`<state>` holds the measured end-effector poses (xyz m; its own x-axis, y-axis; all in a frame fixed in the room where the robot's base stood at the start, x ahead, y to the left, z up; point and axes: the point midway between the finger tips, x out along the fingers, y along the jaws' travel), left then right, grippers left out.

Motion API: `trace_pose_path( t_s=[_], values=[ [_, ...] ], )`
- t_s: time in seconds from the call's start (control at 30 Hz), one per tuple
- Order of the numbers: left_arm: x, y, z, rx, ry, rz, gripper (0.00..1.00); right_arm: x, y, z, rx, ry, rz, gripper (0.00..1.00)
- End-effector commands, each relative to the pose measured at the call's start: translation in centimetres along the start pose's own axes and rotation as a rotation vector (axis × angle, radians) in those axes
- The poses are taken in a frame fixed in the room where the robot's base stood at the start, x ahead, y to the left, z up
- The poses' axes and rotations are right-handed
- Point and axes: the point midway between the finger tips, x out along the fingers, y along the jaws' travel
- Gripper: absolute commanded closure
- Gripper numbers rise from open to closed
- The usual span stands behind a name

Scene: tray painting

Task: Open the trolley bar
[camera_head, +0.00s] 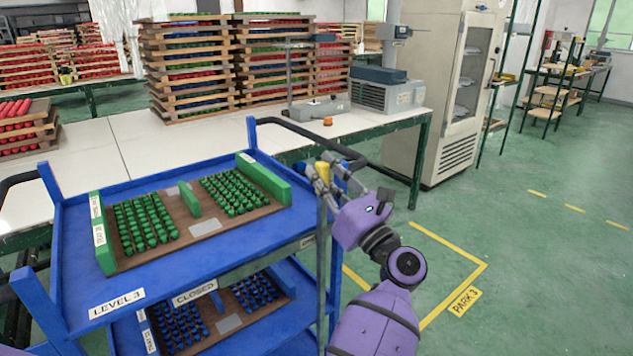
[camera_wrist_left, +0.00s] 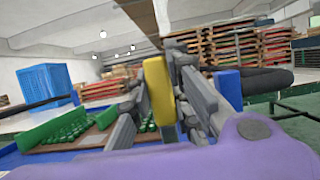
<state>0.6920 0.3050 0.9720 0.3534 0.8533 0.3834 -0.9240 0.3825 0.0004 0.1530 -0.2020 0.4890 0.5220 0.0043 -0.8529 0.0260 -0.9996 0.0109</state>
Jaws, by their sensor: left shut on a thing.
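The blue trolley (camera_head: 170,280) stands at the left in the head view, with shelves one above the other. A grey-green upright bar (camera_head: 322,265) runs down its right side, with a yellow grip (camera_head: 323,171) at its top. In the left wrist view the yellow grip (camera_wrist_left: 159,92) stands upright between the grey fingers (camera_wrist_left: 160,100). The fingers hide part of the grip. A label reading CLOSED (camera_head: 195,293) shows below the top shelf. My right gripper is not in view.
A tray of green pieces (camera_head: 208,228) lies on the top shelf, and blue pieces (camera_head: 180,325) lie on the shelf below. A white table (camera_head: 110,150) with stacked crates stands behind. Green floor with yellow markings (camera_head: 450,250) is clear to the right.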

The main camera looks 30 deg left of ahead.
Motion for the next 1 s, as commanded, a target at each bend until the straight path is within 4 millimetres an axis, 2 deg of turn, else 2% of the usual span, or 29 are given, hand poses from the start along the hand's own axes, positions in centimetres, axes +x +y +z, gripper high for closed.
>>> trace_pose_path(
  t_s=[0.2, 0.23, 0.37, 0.67, 0.77, 0.87, 1.0],
  values=[
    [0.0, 0.0, 0.0, -0.001, 0.001, 0.0, 1.0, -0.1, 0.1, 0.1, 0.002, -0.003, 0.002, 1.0],
    [0.0, 0.0, 0.0, -0.001, 0.001, 0.0, 0.8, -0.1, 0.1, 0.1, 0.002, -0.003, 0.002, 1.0],
    [0.0, 0.0, 0.0, -0.001, 0.001, 0.0, 0.63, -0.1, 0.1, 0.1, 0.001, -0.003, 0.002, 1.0],
    [-0.1, 0.0, 0.0, -0.001, 0.001, 0.0, 0.62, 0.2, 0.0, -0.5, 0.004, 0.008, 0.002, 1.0],
    [-0.6, 0.0, -0.1, 0.0, 0.002, -0.001, 0.62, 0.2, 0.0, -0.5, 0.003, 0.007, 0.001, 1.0],
    [-2.0, 0.0, -0.1, 0.0, 0.003, -0.002, 0.62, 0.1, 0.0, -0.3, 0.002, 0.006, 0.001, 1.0],
    [-5.0, 0.0, -0.1, 0.0, 0.004, -0.003, 0.62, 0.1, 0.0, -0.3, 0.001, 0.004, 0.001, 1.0]
  ],
)
